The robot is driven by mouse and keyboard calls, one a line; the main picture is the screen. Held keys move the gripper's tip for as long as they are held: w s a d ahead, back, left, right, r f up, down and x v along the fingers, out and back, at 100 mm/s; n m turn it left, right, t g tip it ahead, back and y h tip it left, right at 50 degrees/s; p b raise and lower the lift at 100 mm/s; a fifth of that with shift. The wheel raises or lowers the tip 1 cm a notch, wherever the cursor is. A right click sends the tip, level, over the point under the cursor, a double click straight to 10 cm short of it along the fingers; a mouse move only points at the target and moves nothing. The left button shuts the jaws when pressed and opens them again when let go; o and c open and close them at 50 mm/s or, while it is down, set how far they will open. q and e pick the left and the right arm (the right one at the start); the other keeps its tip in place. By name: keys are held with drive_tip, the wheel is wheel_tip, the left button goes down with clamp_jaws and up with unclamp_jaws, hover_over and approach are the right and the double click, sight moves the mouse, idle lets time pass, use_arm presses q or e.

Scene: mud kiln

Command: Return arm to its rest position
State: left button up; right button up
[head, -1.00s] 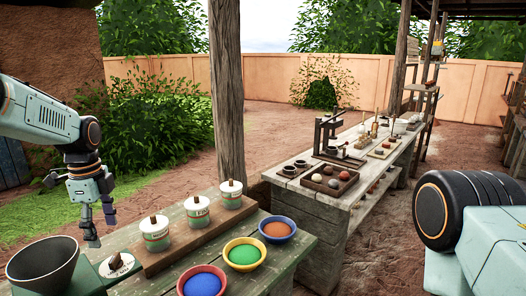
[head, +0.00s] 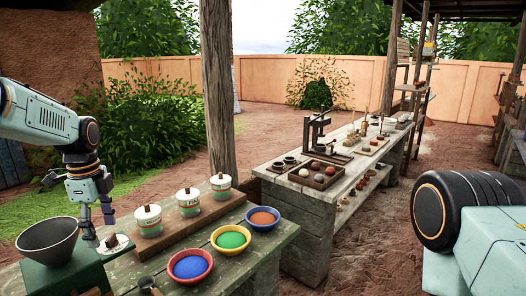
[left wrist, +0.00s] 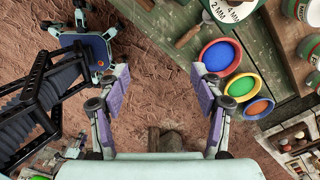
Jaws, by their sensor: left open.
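My left gripper (head: 98,228) hangs fingers-down at the left of the head view, over or in front of the green bench's left end (head: 125,265). It is open with nothing between its fingers. In the left wrist view the two fingers (left wrist: 158,75) are spread wide, with bare reddish ground between them. My left arm (head: 40,112) comes in bent from the left edge. A pale right arm link (head: 490,250) with a black ribbed joint fills the lower right; the right gripper is out of view.
Blue (head: 190,266), green (head: 231,238) and orange (head: 263,218) powder bowls stand on the bench beside three lidded jars (head: 188,201). A dark funnel-shaped vessel (head: 47,238) is close to my left gripper. A second bench (head: 310,200) and wooden post (head: 217,90) stand beyond.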

use_arm(q)
drive_tip(key=w+d+f+n+t, duration=0.2)
drive_tip(key=w+f+n+t, duration=0.25)
drive_tip(key=n, duration=0.25)
drive_tip(key=s+d+f+n+b, duration=0.3)
drive_tip(key=s+f, duration=0.1)
drive_tip(key=f, duration=0.5)
drive_tip(key=s+d+f+n+b, duration=0.2)
drive_tip(key=s+d+f+n, duration=0.15)
drive_tip(key=f, duration=0.55)
drive_tip(key=s+d+f+n+g+b, duration=0.1)
drive_tip(key=s+d+f+b, duration=0.1)
drive_tip(key=s+f+b, duration=0.3)
drive_tip(key=s+d+f+n+g+b, duration=0.1)
drive_tip(key=s+f+b, duration=0.3)
drive_tip(key=s+f, duration=0.8)
drive_tip(key=s+d+f+n+g+b, duration=0.2)
drive_tip(key=s+f+b, duration=0.3)
drive_tip(key=s, duration=1.4)
wheel_tip(320, 180, down, 4)
drive_tip(key=shift+s+d+f+b, duration=0.2)
drive_tip(key=shift+s+d+b, duration=0.1)
drive_tip(key=shift+s+d, duration=0.1)
